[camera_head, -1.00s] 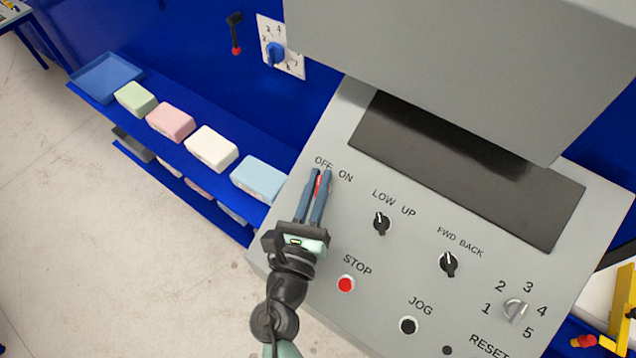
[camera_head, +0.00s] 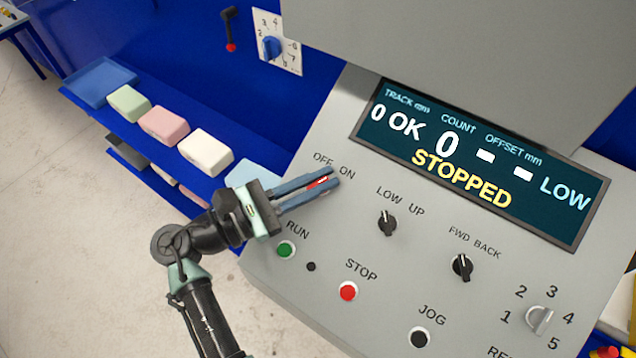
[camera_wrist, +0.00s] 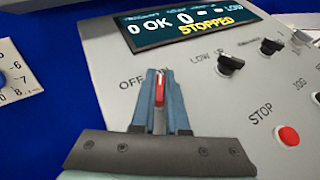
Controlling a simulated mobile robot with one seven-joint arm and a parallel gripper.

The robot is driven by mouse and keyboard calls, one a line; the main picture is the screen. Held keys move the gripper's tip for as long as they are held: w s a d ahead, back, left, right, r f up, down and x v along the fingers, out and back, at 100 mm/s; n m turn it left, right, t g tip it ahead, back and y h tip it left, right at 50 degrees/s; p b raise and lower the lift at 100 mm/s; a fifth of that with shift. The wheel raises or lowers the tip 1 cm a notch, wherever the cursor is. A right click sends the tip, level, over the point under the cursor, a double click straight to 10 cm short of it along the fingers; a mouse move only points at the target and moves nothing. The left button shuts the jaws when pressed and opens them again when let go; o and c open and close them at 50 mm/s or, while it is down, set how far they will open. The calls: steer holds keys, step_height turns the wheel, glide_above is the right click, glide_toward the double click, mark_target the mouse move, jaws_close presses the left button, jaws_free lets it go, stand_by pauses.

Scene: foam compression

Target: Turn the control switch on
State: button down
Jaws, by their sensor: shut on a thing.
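The control switch (camera_head: 318,181) is a small red knob below the OFF and ON labels on the grey panel (camera_head: 375,130). My gripper (camera_head: 325,179) has its two blue-grey fingers closed around the red knob, coming in from the left. In the wrist view the red knob (camera_wrist: 159,92) stands between the fingers of my gripper (camera_wrist: 161,80). The fingers hide the knob's base. The display (camera_head: 480,165) is lit and reads STOPPED, OK, 0 and LOW.
Black LOW/UP (camera_head: 387,223) and FWD/BACK (camera_head: 461,267) knobs sit to the right. A green RUN button (camera_head: 286,250) and a red STOP button (camera_head: 348,291) lie below. Coloured foam blocks (camera_head: 163,127) line a blue shelf at left. A grey housing overhangs the panel.

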steer(key=shift+m+g+b, duration=0.3)
steer(key=shift+m+g, duration=0.9)
steer(key=shift+g, duration=0.1)
steer(key=shift+m+h, duration=0.3)
steer(key=c, duration=0.9)
jaws_free()
steer(key=shift+a, duration=0.1)
steer(key=b+v, duration=0.4)
steer(key=v, duration=0.8)
steer(key=shift+s+a+r, duration=0.1)
steer(key=shift+a+r, duration=0.05)
steer(key=shift+a, duration=0.25)
